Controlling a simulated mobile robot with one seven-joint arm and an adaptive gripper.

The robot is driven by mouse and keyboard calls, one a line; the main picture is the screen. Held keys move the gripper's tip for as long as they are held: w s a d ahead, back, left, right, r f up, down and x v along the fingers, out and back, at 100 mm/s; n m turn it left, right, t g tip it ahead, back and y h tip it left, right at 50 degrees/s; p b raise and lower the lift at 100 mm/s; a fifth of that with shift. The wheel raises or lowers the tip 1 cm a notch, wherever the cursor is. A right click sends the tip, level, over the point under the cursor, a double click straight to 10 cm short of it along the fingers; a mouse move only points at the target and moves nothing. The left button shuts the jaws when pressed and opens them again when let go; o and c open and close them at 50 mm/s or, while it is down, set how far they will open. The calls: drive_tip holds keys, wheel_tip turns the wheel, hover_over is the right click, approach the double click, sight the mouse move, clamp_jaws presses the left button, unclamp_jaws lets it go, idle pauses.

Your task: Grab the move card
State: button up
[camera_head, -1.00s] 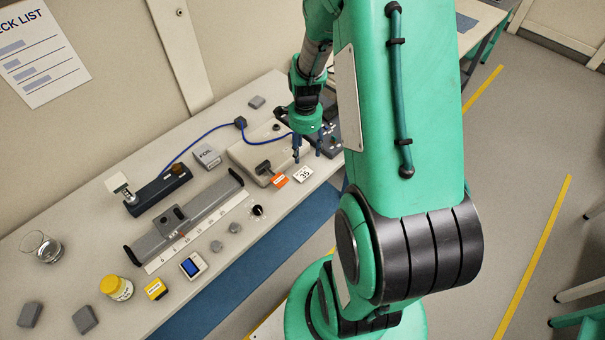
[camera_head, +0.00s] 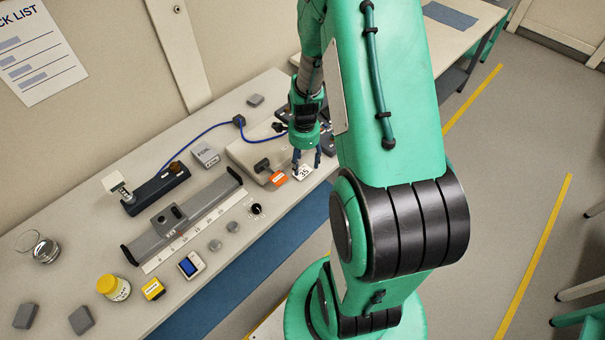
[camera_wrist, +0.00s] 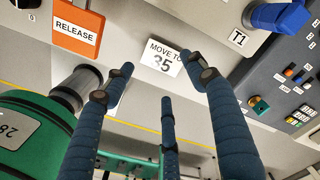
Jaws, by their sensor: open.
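The move card (camera_head: 302,173) is a small white card reading "MOVE TO 35", lying near the front edge of the bench beside the orange tag. In the wrist view the card (camera_wrist: 161,60) shows just beyond my fingertips, between the two outer ones. My gripper (camera_head: 306,164) has blue fingers, spread open and empty, pointing down close over the card. In the wrist view my gripper (camera_wrist: 158,78) shows three fingers. I cannot tell whether any fingertip touches the card.
An orange RELEASE tag (camera_wrist: 78,30) lies just left of the card, by a grey box (camera_head: 248,150). A blue knob (camera_wrist: 280,15) and control panel are to the right. A blue cable (camera_head: 195,138) runs behind. A rail with a scale (camera_head: 190,218) lies further left.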

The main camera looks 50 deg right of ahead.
sight(303, 173)
drive_tip(key=shift+f, duration=0.15)
drive_tip(key=shift+w+f+b, duration=0.1)
drive_tip(key=shift+f+b, duration=0.6)
drive_tip(key=shift+f, duration=1.9)
drive_tip(key=shift+c, duration=0.3)
drive_tip(key=c, duration=0.8)
